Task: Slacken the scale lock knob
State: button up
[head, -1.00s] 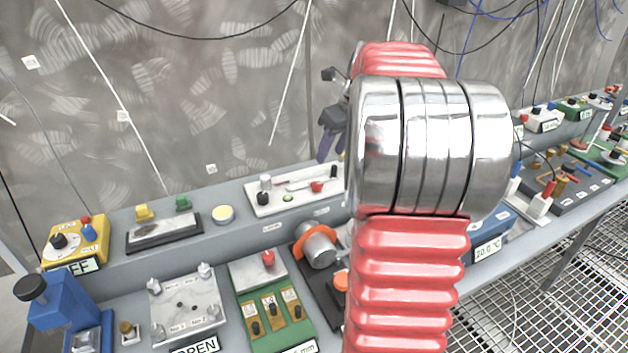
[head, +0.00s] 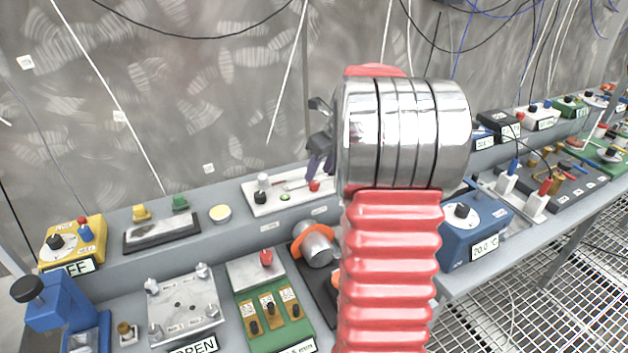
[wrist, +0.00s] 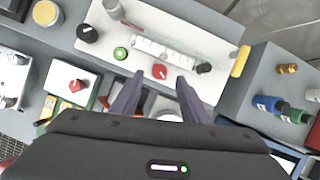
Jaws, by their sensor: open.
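A white instrument panel (head: 257,205) carries a clear scale strip (wrist: 160,46), a red knob (wrist: 160,72), two black knobs, a grey post and a green button. Which knob is the scale lock is not labelled legibly; the red one sits beside the scale. The red knob also shows in the head view (head: 314,186). My gripper (wrist: 160,77) is open and empty, its two dark fingers on either side of the red knob in the wrist view. In the head view the fingers (head: 318,160) are above the panel's right part, partly behind my arm. Contact cannot be told.
A blue box with a 20.0 °C display (head: 478,225) stands right of my arm. In front are a grey cylinder with an orange ring (head: 318,245) and a green switch board (head: 270,310). A yellow box (head: 72,245) is at left. The wall rises behind.

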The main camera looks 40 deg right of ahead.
aim_at(314, 183)
jog(key=x, duration=0.5)
jog(key=shift+c, duration=0.2)
jog(key=c, duration=0.9)
jog(key=shift+s+a, duration=0.1)
jog(key=shift+a, duration=0.15)
grip_shut()
jog(key=shift+d, duration=0.15)
